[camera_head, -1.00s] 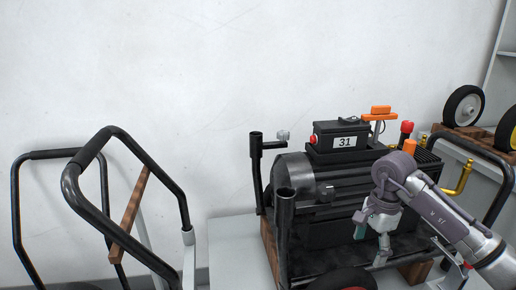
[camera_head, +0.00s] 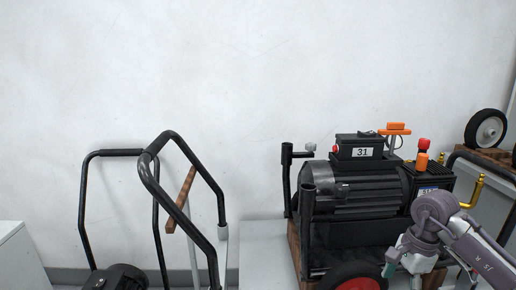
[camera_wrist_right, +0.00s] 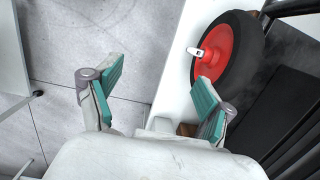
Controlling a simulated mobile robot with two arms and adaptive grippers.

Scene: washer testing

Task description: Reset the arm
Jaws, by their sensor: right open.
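My right arm comes in from the right in the head view, in front of the washer's black motor unit (camera_head: 352,205) labelled 31. My right gripper (camera_wrist_right: 158,85) is open in the right wrist view, its two teal-padded fingers spread with nothing between them. In the head view the right gripper (camera_head: 392,268) is small and low in the picture, near the washer's red-hubbed wheel (camera_head: 352,284). That wheel (camera_wrist_right: 228,55) also shows in the wrist view, beyond the right-hand finger. My left gripper is not in view.
Black cart handles (camera_head: 165,190) stand left of the washer. A grey-hubbed wheel (camera_head: 486,129) rests on a shelf at the far right. The white wall behind is bare. Open tiled floor (camera_wrist_right: 130,30) lies beyond the gripper in the wrist view.

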